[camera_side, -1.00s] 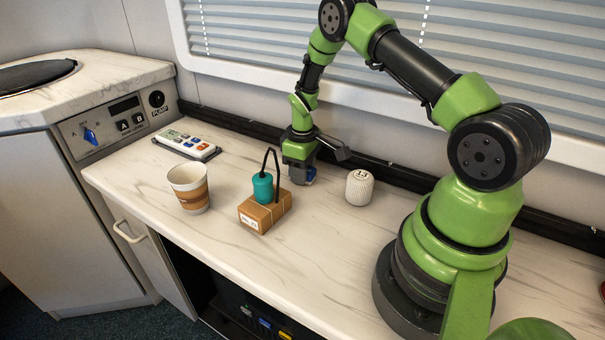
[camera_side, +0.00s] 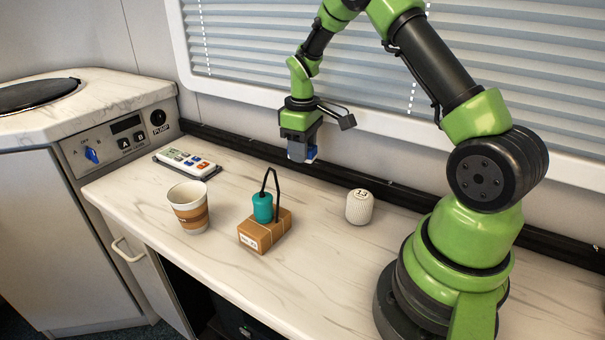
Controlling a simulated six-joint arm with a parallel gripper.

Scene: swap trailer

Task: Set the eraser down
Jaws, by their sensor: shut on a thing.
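My gripper (camera_side: 303,152) is raised above the back of the counter, pointing down. It is shut on the eraser (camera_side: 311,154), a small blue and white block that shows at the fingertips. The fingers hide much of the eraser. The eraser hangs clear of the marbled counter (camera_side: 320,268), behind the cardboard box and the white cylinder.
A small cardboard box (camera_side: 272,236) with a teal, black-looped object (camera_side: 263,207) stands mid-counter. A paper cup (camera_side: 189,208) is to its left, a white ribbed cylinder (camera_side: 359,207) to its right. A remote-like pad (camera_side: 187,163) lies at back left. Blinds (camera_side: 250,55) rise behind.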

